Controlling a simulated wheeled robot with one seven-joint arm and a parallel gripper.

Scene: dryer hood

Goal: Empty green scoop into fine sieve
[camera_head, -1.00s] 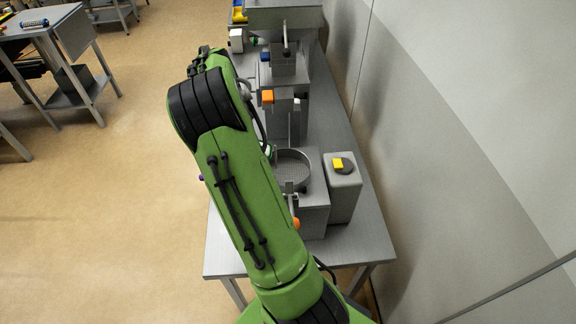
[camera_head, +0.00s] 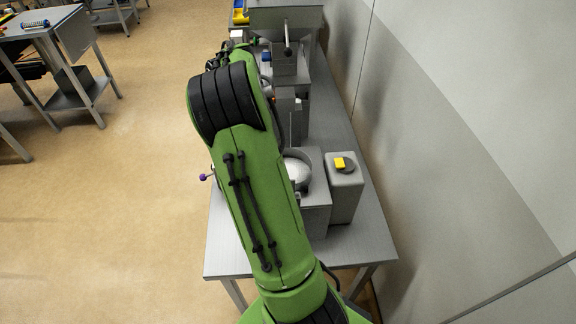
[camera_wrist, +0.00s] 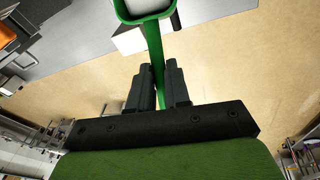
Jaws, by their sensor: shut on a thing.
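My gripper (camera_wrist: 159,72) is shut on the handle of the green scoop (camera_wrist: 155,45) in the wrist view. The scoop's head is at the top edge of that view, partly cut off. Its green rim surrounds a pale grey-white inside; I cannot tell how much material is in it. In the head view my arm hides the gripper and most or all of the scoop. The fine sieve (camera_head: 298,170) is a round grey pan on a grey box, partly hidden by my arm. A whitish mass shows inside it.
A grey box with a yellow button (camera_head: 340,163) stands right of the sieve. Grey machines (camera_head: 287,65) stand behind it on the long grey table (camera_head: 347,250). A wall runs along the right. Open floor (camera_head: 140,200) lies to the left.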

